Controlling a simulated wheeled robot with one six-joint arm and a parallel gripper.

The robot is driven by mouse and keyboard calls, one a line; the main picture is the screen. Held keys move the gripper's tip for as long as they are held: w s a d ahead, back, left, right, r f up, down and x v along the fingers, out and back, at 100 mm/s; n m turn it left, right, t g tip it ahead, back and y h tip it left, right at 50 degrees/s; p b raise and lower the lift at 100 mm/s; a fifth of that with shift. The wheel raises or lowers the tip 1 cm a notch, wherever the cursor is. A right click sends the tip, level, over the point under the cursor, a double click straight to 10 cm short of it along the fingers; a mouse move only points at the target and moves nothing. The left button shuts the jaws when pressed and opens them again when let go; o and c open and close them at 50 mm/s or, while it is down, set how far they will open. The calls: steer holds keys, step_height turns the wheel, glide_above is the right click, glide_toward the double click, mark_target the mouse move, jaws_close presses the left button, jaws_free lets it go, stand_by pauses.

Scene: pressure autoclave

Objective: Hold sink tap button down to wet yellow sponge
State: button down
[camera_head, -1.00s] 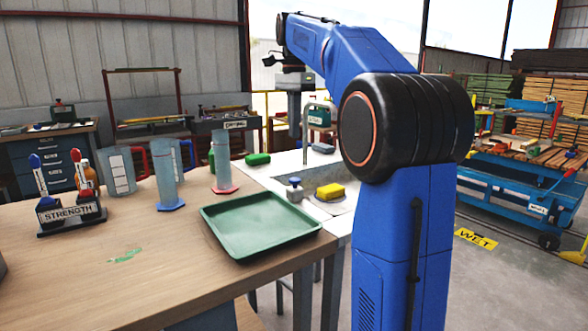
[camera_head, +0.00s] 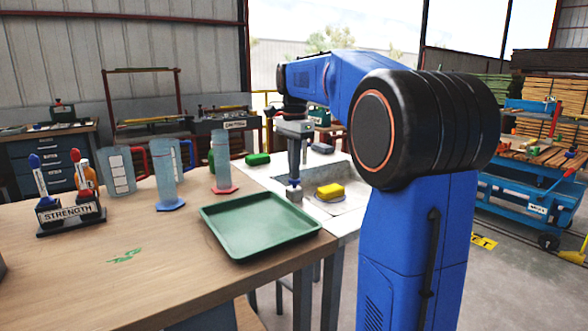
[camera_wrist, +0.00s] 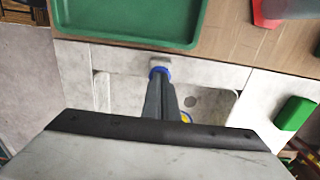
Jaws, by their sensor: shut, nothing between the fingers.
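The blue tap button (camera_head: 294,185) sits on a small grey block at the sink's near edge. It also shows in the wrist view (camera_wrist: 158,71) under my fingertips. My gripper (camera_head: 293,177) points straight down with its fingers shut and empty, its tips at the button. I cannot tell whether they press it or only sit just above it. The yellow sponge (camera_head: 330,191) lies in the pale sink (camera_head: 352,205), to the right of the button. In the wrist view only a bit of yellow (camera_wrist: 186,117) shows beside my fingers. The tap spout is hidden behind my gripper.
A green tray (camera_head: 260,225) lies on the wooden table (camera_head: 150,275) in front of the sink. A green block (camera_head: 258,158) sits on the counter left of the sink.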

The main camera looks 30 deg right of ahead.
steer(key=shift+s+f, duration=0.15)
steer(key=shift+f, duration=1.25)
stand_by(0.7)
steer(key=shift+r, duration=0.5)
step_height(320, 180, up, 14)
steer(key=shift+f, duration=0.1)
stand_by(0.6)
